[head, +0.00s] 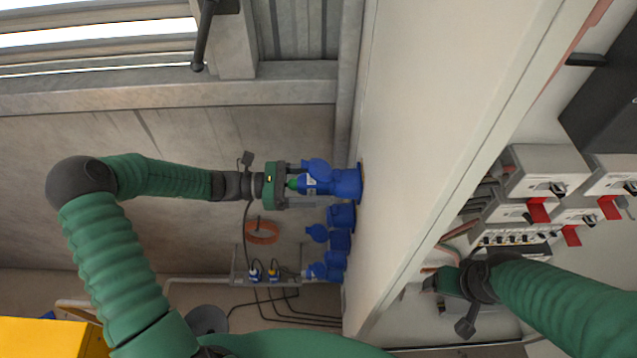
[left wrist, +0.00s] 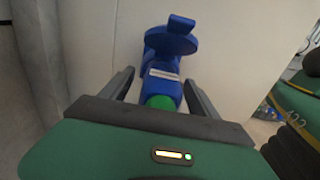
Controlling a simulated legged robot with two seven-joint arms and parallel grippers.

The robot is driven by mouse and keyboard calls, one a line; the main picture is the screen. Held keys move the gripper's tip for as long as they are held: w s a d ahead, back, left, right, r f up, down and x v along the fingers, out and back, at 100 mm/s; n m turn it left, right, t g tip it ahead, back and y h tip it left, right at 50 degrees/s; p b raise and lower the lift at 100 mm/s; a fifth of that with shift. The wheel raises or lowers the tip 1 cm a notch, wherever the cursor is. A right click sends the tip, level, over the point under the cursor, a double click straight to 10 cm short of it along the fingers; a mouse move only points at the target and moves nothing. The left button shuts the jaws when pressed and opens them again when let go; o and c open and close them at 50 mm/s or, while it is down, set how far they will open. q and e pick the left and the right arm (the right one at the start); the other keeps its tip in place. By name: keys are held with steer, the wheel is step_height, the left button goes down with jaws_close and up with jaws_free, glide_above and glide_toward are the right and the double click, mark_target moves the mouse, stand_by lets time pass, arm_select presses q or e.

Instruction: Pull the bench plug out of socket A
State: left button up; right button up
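The blue bench plug (head: 317,182) with a green rear end sits in the uppermost blue socket (head: 348,184) on the pale wall. I cannot read a socket letter. My left gripper (head: 298,186) points at the wall, with its fingers either side of the plug. In the left wrist view the plug (left wrist: 161,90) lies between the dark fingers (left wrist: 158,88), with small gaps on both sides. The raised blue socket lid (left wrist: 170,42) shows beyond it. My right gripper (head: 446,284) is at the lower right, away from the plug; its fingers are not clear.
More blue sockets (head: 340,240) sit in a row below the plugged one. A cable hangs by my left wrist. An orange cable coil (head: 262,232) hangs on the back wall, above a small shelf with plugs. Grey switch boxes (head: 545,170) with red parts stand at the right.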

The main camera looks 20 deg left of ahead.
arm_select(q)
jaws_close()
steer(key=shift+a, duration=0.1)
stand_by(0.3)
